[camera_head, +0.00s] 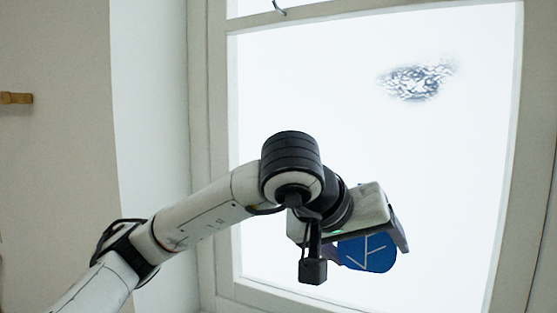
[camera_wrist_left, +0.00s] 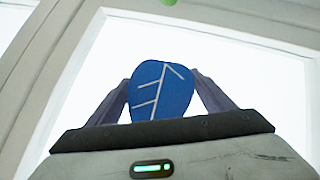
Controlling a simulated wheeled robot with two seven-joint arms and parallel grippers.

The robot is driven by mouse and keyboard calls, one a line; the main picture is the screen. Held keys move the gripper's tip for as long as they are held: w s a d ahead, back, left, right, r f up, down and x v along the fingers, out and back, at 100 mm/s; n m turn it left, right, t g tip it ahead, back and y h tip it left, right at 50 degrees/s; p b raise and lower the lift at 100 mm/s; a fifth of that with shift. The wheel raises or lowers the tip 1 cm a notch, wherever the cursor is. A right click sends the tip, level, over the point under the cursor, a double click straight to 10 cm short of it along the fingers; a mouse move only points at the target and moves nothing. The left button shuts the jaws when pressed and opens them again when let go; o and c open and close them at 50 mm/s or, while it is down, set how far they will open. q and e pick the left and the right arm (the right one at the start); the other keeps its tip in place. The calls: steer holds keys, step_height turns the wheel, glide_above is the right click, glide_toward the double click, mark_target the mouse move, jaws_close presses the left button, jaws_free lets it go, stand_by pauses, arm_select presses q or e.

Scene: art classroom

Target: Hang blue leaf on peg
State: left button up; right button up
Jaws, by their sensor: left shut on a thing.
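The blue leaf (camera_head: 368,252) is a flat blue piece with pale vein lines. It shows below my left gripper (camera_head: 372,250) in the head view, in front of the bright window. In the left wrist view the blue leaf (camera_wrist_left: 160,90) stands between the two fingers of my left gripper (camera_wrist_left: 162,98), which is shut on it. A wooden peg (camera_head: 16,98) sticks out from the wall at the far left of the head view, well apart from the leaf. My right gripper is not in view.
A large bright window with a pale frame (camera_head: 218,150) fills the middle and right behind my arm. A bare wall (camera_head: 60,190) is at the left. A small green thing (camera_wrist_left: 169,2) shows at the top edge of the left wrist view.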

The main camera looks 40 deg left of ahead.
arm_select(q)
steer(key=shift+h, duration=0.4)
steer(key=a+r, duration=0.1)
steer(key=r, duration=0.2)
steer(key=s+a+r, duration=0.1)
steer(key=r, duration=0.3)
steer(key=a+r, duration=0.1)
steer(key=r, duration=0.3)
steer(key=shift+s+a+r+p, duration=0.2)
steer(key=shift+a+p, duration=0.1)
steer(key=shift+p, duration=0.1)
steer(key=s+a+r+m+h+p, duration=0.1)
steer(key=s+a+r+h, duration=0.15)
steer(key=s+r, duration=0.5)
steer(key=s+a+r+m+h+p, duration=0.1)
steer(key=s+a+r+m, duration=0.3)
steer(key=r, duration=0.7)
steer(key=shift+w+a+f+n, duration=0.2)
steer(key=shift+w+a+n, duration=0.15)
steer(key=shift+w, duration=0.95)
steer(key=shift+w+a+f+n, duration=0.25)
steer(key=shift+w+n, duration=0.2)
steer(key=shift+w, duration=0.9)
steer(key=shift+w+a+f+n, duration=0.15)
steer(key=shift+w+a+n, duration=0.2)
steer(key=shift+w, duration=0.95)
steer(key=o, duration=1.1)
